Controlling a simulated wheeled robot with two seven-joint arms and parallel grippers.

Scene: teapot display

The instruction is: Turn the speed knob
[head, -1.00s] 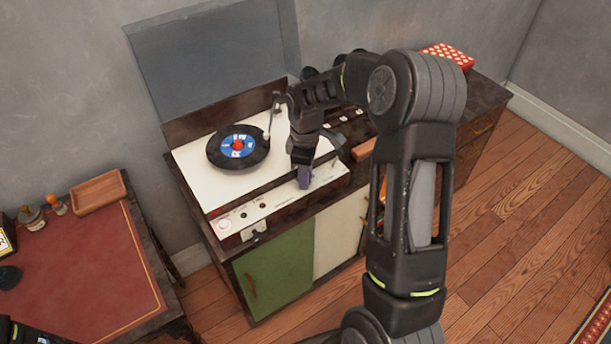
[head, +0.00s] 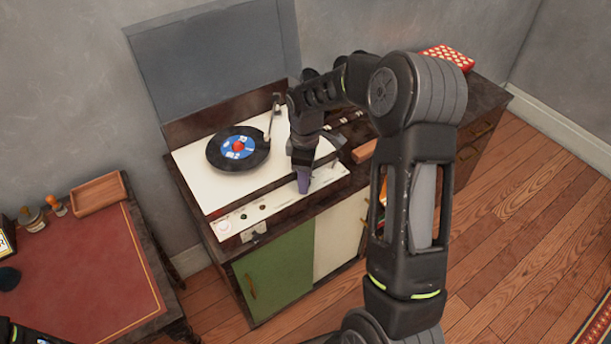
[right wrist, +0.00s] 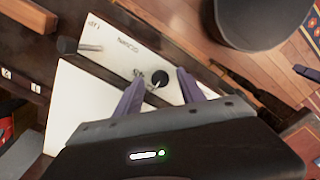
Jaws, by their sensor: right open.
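The record player (head: 247,196) stands open on a cabinet, with a pale control panel along its front. In the right wrist view, a small black knob (right wrist: 160,78) sits on the pale panel, between the fingertips of my right gripper (right wrist: 157,80). I cannot tell whether the fingers touch it. The lettering beside it is too small to read, so I cannot confirm it is the speed knob. In the head view, my right gripper (head: 303,184) points down at the panel and hides this knob. It is open.
A record (head: 238,148) lies on the platter, with the tonearm (head: 270,118) beside it. The raised lid (head: 215,60) stands behind. A desk (head: 80,260) with a wooden tray (head: 98,194) is at left. A red spotted box (head: 447,57) sits at the back right.

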